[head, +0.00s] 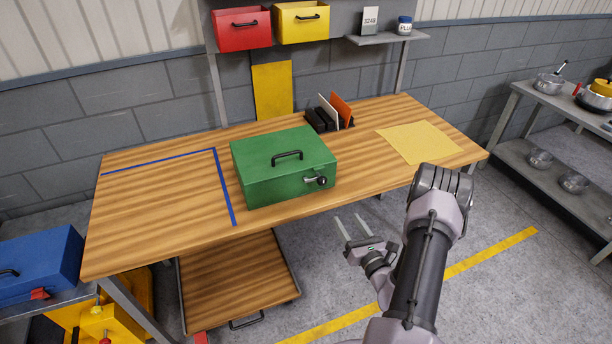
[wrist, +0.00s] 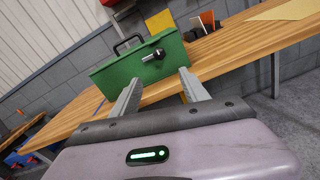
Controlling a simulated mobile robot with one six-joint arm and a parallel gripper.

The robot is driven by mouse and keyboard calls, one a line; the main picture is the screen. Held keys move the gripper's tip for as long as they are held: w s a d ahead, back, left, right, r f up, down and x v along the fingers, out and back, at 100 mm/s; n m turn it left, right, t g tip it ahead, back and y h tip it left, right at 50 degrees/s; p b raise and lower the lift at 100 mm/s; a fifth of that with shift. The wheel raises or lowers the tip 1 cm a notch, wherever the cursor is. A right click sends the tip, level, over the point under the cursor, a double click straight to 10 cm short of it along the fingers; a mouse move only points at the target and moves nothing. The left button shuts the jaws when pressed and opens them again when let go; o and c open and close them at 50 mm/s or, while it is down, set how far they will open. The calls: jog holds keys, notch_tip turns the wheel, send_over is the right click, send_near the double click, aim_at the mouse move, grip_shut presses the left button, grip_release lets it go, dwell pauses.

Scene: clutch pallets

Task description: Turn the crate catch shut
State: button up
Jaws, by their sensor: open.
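A green crate (head: 284,168) with a closed lid stands on the wooden workbench, with a black handle (head: 287,156) on top. Its dark catch (head: 320,181) with a round knob is on the front face, near the right end; it also shows in the wrist view (wrist: 154,56). How far the catch is turned cannot be told. My gripper (head: 349,225) is open and empty, in front of the bench edge, lower and to the right of the crate. In the wrist view the two fingers (wrist: 163,92) point toward the crate's front, apart from it.
The workbench (head: 160,215) has blue tape lines left of the crate. A yellow sheet (head: 418,142) lies to the right, and a dark rack (head: 322,119) with upright panels stands behind.

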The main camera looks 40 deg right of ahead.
aim_at(323, 184)
jog(key=b+x, duration=0.2)
jog(key=x, duration=1.4)
jog(key=shift+w+r, duration=0.1)
jog(key=shift+w, duration=0.25)
grip_shut()
